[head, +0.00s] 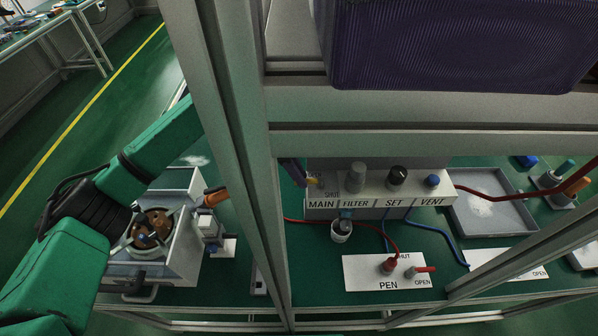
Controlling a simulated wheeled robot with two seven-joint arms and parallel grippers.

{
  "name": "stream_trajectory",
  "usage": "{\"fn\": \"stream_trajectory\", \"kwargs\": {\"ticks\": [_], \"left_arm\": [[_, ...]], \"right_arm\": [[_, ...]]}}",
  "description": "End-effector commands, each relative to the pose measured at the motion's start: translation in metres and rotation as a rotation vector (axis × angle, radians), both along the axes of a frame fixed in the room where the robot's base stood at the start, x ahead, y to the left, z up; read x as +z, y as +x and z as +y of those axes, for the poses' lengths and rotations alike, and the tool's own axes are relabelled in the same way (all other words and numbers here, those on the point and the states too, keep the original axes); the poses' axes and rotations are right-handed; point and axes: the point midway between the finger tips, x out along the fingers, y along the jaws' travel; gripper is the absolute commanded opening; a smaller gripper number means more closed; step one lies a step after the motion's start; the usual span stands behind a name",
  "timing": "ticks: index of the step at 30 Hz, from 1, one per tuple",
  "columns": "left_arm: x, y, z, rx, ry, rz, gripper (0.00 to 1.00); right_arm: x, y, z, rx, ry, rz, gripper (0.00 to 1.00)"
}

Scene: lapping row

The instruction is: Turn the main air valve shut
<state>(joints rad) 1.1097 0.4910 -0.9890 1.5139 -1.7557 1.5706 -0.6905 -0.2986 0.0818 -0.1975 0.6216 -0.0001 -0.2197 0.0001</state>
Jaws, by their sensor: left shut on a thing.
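The manifold block (430,200) stands behind the frame on the green bench, lettered MAIN, FILTER, SET and VENT. The main air valve (313,181) is at its left end above MAIN; only a small yellow-orange part shows, beside the lettering SHUT. My left arm comes in from the left and passes behind the grey post. My left gripper (295,172) shows only in part as a dark shape right of the post, at the main valve, and is shut on it. The post hides most of the gripper, and the handle's exact angle cannot be told. My right gripper is not in view.
Grey frame posts (222,130) and rails cross the view. A dark ribbed box (460,45) hangs above. A white PEN plate (385,272) with red fittings lies in front, with red and blue hoses. A grey tray (490,215) is at right; a lapping machine (185,265) is at left.

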Motion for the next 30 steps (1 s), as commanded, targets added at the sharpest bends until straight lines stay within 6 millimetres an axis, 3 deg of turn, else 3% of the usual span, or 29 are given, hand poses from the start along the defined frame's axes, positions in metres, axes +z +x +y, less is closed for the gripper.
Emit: {"fn": "stream_trajectory", "kwargs": {"ticks": [11, 30], "left_arm": [[-0.004, -0.006, -0.001, 0.14, -0.001, -0.005, 0.0], [-0.005, -0.031, -0.013, 0.719, -0.004, -0.008, 0.0]], "right_arm": [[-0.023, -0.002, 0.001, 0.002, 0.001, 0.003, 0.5], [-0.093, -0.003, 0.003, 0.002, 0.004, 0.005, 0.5]]}}
